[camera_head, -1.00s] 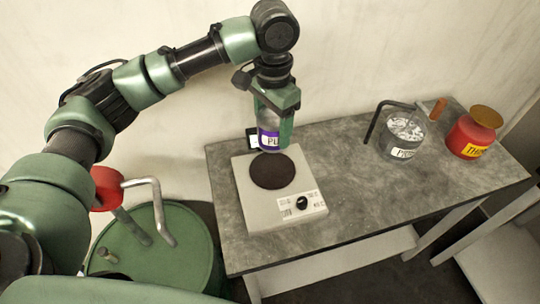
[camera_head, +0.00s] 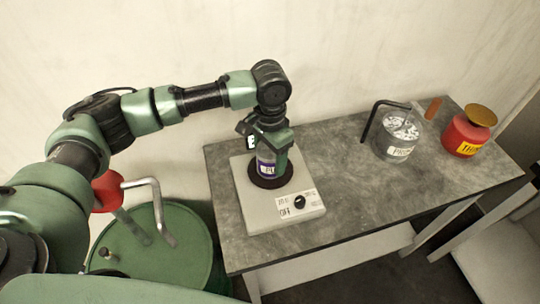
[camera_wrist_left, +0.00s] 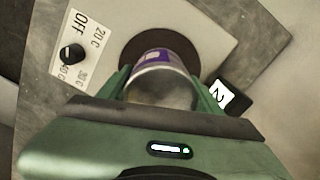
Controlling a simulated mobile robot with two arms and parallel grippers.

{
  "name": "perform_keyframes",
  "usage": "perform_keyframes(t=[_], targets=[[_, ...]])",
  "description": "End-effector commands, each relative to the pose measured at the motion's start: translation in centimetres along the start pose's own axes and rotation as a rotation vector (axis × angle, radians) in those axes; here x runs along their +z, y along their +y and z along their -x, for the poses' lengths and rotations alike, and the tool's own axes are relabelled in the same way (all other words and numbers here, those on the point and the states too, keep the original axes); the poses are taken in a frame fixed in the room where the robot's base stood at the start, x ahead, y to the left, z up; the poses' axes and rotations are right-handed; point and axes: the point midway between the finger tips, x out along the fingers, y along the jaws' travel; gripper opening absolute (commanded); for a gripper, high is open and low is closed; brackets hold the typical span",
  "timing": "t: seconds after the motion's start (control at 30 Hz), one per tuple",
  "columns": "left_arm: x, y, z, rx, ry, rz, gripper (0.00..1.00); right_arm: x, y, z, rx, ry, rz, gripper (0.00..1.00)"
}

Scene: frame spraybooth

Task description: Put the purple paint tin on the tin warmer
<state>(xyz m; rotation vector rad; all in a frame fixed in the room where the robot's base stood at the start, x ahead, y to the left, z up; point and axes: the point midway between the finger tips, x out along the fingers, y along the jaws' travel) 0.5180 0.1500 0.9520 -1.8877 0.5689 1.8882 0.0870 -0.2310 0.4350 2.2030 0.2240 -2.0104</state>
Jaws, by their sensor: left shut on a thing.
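The purple paint tin (camera_head: 265,167), a silver tin with a purple label, is upright at the dark round plate of the tin warmer (camera_head: 259,213). It also shows in the left wrist view (camera_wrist_left: 160,85), over the near part of the dark plate. My left gripper (camera_head: 270,157) is shut on the tin from above, a finger on each side. Whether the tin's base touches the plate I cannot tell. The warmer is a pale box with a black knob (camera_head: 299,201) and temperature marks. My right gripper is not in view.
On the grey bench (camera_head: 345,205), a clear tin with a brush (camera_head: 397,148) and a red can with a yellow label (camera_head: 466,134) stand to the right. A green drum (camera_head: 190,250) stands left of the bench.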

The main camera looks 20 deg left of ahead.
Motion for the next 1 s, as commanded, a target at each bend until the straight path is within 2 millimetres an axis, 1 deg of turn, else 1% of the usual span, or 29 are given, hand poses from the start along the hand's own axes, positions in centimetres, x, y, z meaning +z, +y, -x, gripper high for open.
perform_keyframes(t=[0.07,0.1,0.17,0.2,0.47,0.57,0.67,0.73,1.0], targets=[[0.0,0.0,0.0,0.0,0.001,0.0,0.03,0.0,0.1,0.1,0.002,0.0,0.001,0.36],[0.0,0.0,-0.2,0.0,0.0,0.0,0.67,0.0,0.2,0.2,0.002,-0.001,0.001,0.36],[0.0,0.0,-0.2,0.0,0.0,0.0,0.84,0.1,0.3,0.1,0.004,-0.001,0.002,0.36],[0.0,0.0,-0.2,0.0,0.0,0.0,0.86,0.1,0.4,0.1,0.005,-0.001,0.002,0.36],[0.0,0.0,-0.1,0.0,0.001,0.0,0.86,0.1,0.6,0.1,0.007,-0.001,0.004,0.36],[-0.1,0.0,0.2,0.0,0.002,0.0,0.86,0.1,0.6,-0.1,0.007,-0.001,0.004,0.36],[-0.1,0.0,1.4,0.0,0.004,-0.001,0.86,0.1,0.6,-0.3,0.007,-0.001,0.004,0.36],[-0.1,0.0,2.6,-0.001,0.005,-0.001,0.86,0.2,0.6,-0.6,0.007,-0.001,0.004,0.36],[-0.1,0.0,8.5,0.0,0.005,0.0,0.86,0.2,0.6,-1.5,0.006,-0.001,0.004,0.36]])
